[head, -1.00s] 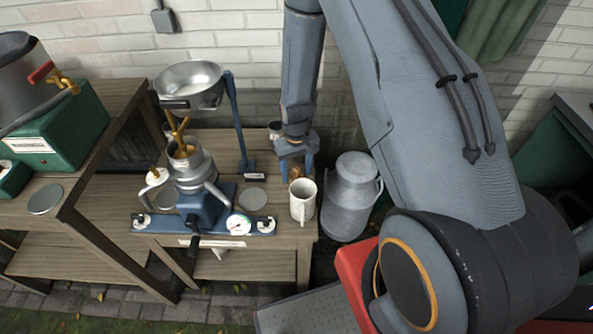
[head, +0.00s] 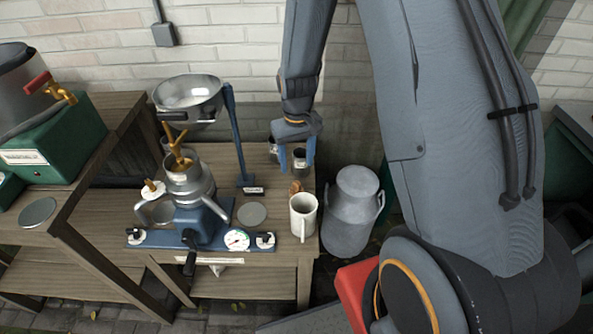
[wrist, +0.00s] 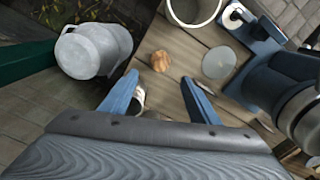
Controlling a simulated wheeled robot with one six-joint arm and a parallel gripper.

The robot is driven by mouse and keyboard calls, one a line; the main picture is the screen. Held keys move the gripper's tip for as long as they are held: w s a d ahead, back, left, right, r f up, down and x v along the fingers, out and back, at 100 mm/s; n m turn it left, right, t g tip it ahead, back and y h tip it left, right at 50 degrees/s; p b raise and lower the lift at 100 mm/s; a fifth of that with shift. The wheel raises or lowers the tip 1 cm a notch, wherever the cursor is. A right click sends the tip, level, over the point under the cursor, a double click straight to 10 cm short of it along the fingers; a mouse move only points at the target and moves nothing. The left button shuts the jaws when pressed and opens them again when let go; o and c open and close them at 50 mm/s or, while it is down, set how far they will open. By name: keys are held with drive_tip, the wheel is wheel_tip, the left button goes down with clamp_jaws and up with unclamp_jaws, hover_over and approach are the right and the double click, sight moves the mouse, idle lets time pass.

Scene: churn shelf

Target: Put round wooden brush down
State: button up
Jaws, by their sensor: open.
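The round wooden brush (head: 296,187) is a small brown piece on the wooden bench top, just behind the white mug (head: 303,216) and partly hidden by it in the head view. The brush also shows in the wrist view (wrist: 159,61), beyond the fingertips and apart from them. My gripper (head: 297,160) is open and empty, above the bench's right end. Its two blue fingers (wrist: 160,80) stand apart in the wrist view with nothing between their tips.
Small jars (head: 273,150) stand at the bench's back right. A grey metal churn (head: 352,212) stands right of the bench. The blue-based separator (head: 200,222) with its steel bowl (head: 188,95) is to the left. A flat grey disc (head: 251,214) lies between separator and mug.

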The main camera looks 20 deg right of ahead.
drive_tip(key=s+r+m, duration=0.1)
drive_tip(key=s+r, duration=1.4)
drive_tip(key=s, duration=0.2)
drive_tip(key=shift+s+t, duration=0.15)
drive_tip(key=shift+t, duration=0.25)
drive_tip(key=shift+o, duration=0.7)
drive_tip(key=shift+c, duration=0.5)
